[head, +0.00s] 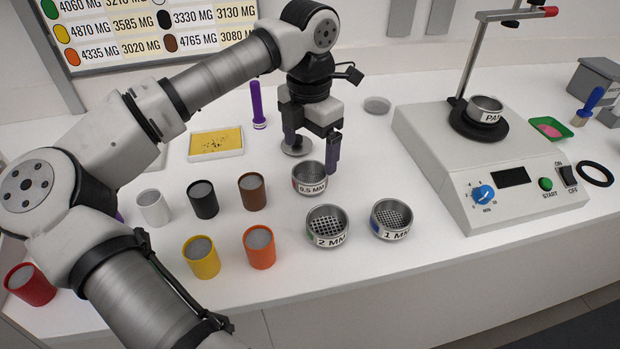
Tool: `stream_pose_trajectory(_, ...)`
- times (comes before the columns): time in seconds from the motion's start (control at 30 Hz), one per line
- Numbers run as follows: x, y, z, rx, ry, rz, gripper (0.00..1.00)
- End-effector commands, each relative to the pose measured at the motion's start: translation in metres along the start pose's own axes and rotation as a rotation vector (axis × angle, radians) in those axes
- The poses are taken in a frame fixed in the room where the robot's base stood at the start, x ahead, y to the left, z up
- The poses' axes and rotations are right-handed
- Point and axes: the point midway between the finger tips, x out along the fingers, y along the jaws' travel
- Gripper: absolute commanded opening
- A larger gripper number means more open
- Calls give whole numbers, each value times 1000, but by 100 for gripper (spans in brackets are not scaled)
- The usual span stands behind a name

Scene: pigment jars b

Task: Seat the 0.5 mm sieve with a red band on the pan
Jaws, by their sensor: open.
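The 0.5 mm sieve (308,184) is a small metal ring with a label and a bit of red band at its left. It stands upright on the white bench in the middle of the head view. My gripper (313,157) is open, points down and is just above and behind the sieve. One finger overlaps the sieve's far right rim in the picture; I cannot tell whether they touch. The pan (485,111) is a metal ring labelled PA, the rest of its label hidden, and sits on the black round plate of the shaker at the right.
The 2 mm sieve (327,224) and 1 mm sieve (391,219) stand in front. Several pigment jars, such as the orange one (259,248), stand left. The shaker (500,170) has a tall post behind the pan. A purple tool (257,105) stands behind.

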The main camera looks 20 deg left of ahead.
Motion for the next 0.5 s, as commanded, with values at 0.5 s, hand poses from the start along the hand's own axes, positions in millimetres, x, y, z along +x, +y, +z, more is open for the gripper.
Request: stream_pose_trajectory(0.5,58,3,-2,1,-1,-5,90)
